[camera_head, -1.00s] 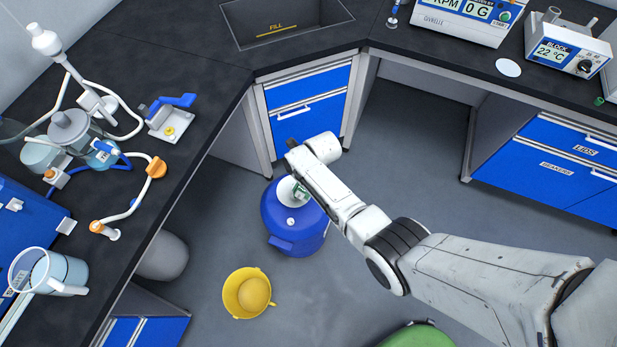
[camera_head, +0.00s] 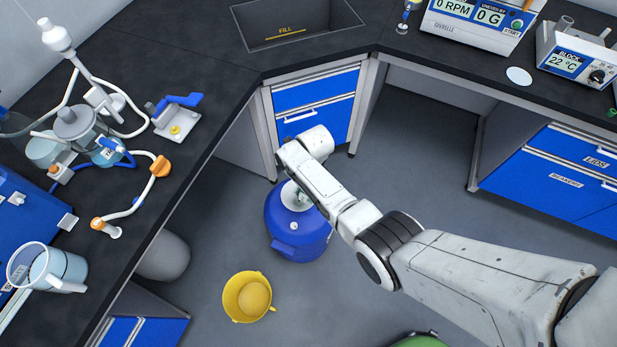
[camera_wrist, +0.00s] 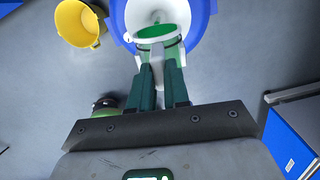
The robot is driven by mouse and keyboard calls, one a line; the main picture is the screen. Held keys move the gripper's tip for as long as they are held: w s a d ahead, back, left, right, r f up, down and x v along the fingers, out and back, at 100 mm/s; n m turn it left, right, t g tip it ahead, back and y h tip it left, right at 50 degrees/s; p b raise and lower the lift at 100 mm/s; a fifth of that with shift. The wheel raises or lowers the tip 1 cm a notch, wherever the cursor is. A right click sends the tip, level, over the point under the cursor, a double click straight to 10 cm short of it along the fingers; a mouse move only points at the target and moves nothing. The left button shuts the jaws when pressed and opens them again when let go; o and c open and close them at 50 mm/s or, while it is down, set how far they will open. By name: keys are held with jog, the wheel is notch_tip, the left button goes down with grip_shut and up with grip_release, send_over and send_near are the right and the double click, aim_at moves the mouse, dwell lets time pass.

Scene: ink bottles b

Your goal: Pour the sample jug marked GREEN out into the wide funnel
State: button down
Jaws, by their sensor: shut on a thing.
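My gripper (camera_wrist: 160,72) is shut on the grey handle of the sample jug (camera_wrist: 163,46) in the wrist view. Green shows inside the jug's mouth. The jug is over the white wide funnel (camera_wrist: 172,13), which sits on the blue drum (camera_wrist: 202,12). In the head view the funnel (camera_head: 289,194) shows on top of the drum (camera_head: 296,246), partly behind my arm. There the jug is mostly hidden and my fingers are not clear. I cannot read a mark on the jug, nor tell how far it is tilted or whether liquid is running.
A yellow bucket (camera_head: 232,300) stands on the floor left of the drum. Another clear jug (camera_head: 72,268) and glassware with tubing stand on the left bench. Blue drawers (camera_head: 312,118) are behind the drum. A green object (camera_head: 418,342) is at the bottom edge.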

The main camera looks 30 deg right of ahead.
jog(key=shift+w, duration=0.1)
jog(key=shift+w+a+g+h+b, duration=0.3)
jog(key=shift+w+g+b, duration=0.15)
jog(key=shift+b, duration=0.5)
jog(key=shift+r, duration=0.1)
jog(key=shift+s+p, duration=0.2)
jog(key=shift+p, duration=0.2)
jog(key=s+d+t+y+p, duration=0.1)
jog(key=s+f+t+p, duration=0.1)
jog(key=s+t, duration=0.1)
jog(key=shift+d+f+y+p, duration=0.2)
jog(key=shift+d+y+p, duration=0.1)
jog(key=shift+d+y, duration=0.1)
jog(key=shift+s+d+f+t, duration=0.1)
jog(key=shift+s+t, duration=0.1)
jog(key=shift+t, duration=0.15)
jog(key=shift+f, duration=0.1)
jog(key=shift+s+d+f+t+y+b, duration=0.45)
jog(key=shift+s+t+y+b, duration=0.1)
jog(key=shift+s+t, duration=0.25)
jog(key=shift+s+d+f+t+y+b, duration=0.35)
jog(key=shift+s+f+t+y+b, duration=0.2)
jog(key=shift+t, duration=0.35)
